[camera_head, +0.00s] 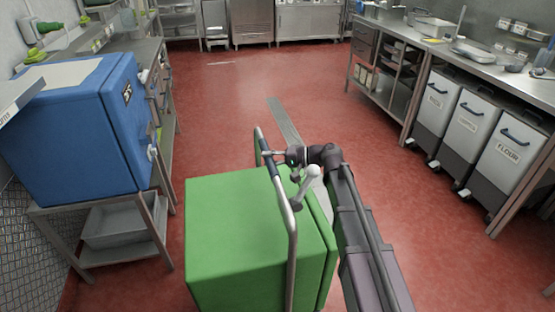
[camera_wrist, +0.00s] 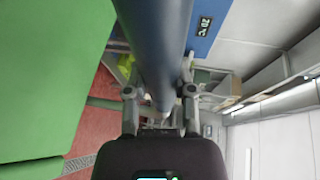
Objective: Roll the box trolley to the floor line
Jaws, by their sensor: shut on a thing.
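The box trolley shows in the head view as a large green box (camera_head: 235,235) with a metal push handle (camera_head: 292,245) curving up along its right side. My gripper (camera_head: 290,157) is at the upper part of this handle, with my arm reaching in from the lower right. In the wrist view the handle bar (camera_wrist: 160,45) runs between the fingers of my gripper (camera_wrist: 160,95), which is shut on it; the green box (camera_wrist: 45,80) is at the left. A short pale line (camera_head: 221,63) lies on the red floor far ahead. The trolley's wheels are hidden.
A grey floor grating (camera_head: 284,120) runs ahead of the trolley. A blue machine (camera_head: 80,130) on a metal table stands close on the left. White bins (camera_head: 478,125) stand under the right counter (camera_head: 470,50). The red floor between is clear up to the back cabinets (camera_head: 310,22).

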